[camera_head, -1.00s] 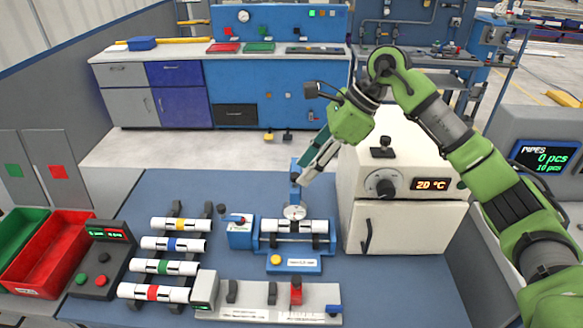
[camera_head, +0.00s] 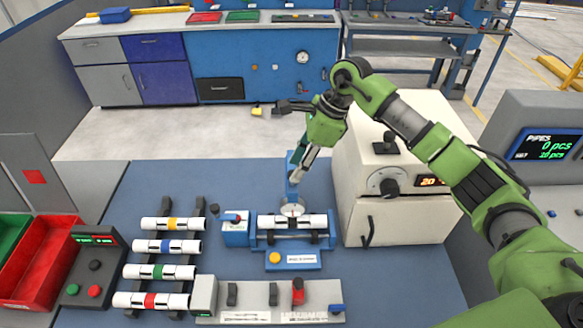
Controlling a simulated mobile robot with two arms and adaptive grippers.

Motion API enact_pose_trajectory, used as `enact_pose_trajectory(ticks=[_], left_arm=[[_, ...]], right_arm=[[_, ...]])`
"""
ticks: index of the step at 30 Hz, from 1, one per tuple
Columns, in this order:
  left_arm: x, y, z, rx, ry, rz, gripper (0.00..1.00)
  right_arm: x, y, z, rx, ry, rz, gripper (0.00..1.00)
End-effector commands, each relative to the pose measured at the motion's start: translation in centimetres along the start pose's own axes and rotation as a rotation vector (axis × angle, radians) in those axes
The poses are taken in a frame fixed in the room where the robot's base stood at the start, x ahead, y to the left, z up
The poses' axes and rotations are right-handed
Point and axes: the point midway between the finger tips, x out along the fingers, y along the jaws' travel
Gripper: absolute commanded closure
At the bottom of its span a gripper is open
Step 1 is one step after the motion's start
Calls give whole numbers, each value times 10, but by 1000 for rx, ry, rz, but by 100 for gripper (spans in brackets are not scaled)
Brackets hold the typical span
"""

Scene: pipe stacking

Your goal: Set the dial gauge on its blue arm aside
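The dial gauge (camera_head: 292,210) has a white round face and stands on an upright blue arm (camera_head: 291,168). It is over a white pipe (camera_head: 277,221) that lies in a blue fixture (camera_head: 262,242). My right gripper (camera_head: 296,179) reaches down from the upper right, its fingertips at the blue arm, just above the gauge. The fingers overlap the arm in the picture. I cannot tell whether they touch it or how far apart they are. My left gripper is not in view.
A white oven (camera_head: 393,150) stands close on the right. A rack at the left holds several banded pipes (camera_head: 160,272). A grey panel with a red lever (camera_head: 270,297) lies in front. Red (camera_head: 40,262) and green bins are at the far left. Blue tabletop behind the rack is clear.

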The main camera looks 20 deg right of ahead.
Motion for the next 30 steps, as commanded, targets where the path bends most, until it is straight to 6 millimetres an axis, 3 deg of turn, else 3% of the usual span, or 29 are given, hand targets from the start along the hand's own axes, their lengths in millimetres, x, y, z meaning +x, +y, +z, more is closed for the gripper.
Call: enact_pose_trajectory(ticks=[8,19,23,30], left_arm=[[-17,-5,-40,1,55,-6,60],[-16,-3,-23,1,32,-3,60],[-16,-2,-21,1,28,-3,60],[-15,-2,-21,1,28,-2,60]], right_arm=[[35,0,1,0,-1,0,65],[41,0,0,0,-1,-1,65],[41,0,0,0,-1,-1,99],[42,0,2,0,-1,-2,100]])
